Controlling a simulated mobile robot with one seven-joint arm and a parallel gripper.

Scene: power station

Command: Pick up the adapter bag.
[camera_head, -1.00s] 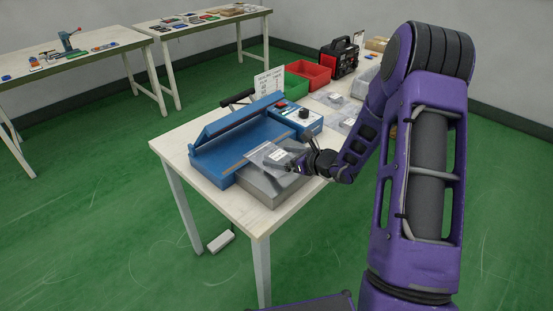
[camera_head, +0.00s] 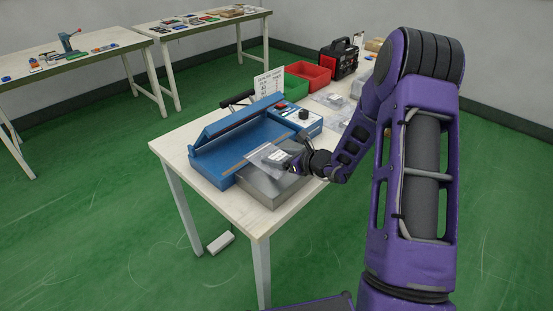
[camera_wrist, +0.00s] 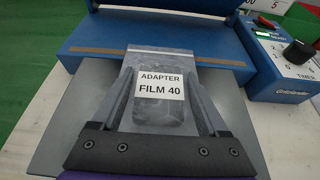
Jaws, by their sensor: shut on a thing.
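The adapter bag (camera_wrist: 157,60) is a clear plastic bag with a white label reading "ADAPTER FILM 40". In the wrist view it lies between the two fingers of my gripper (camera_wrist: 160,95), with its far end reaching toward the blue sealer (camera_wrist: 195,50). In the head view my gripper (camera_head: 291,165) is shut on the bag (camera_head: 266,155) at its near end. The bag is over the grey metal plate (camera_head: 268,189) in front of the blue sealer (camera_head: 235,160). Whether the bag touches the plate cannot be told.
The sealer's control box (camera_head: 302,119) with a knob stands at its right. Other clear bags (camera_head: 328,99) lie farther back on the table (camera_head: 190,137). Green (camera_head: 296,86) and red (camera_head: 310,74) bins and a black-red machine (camera_head: 338,60) stand at the back.

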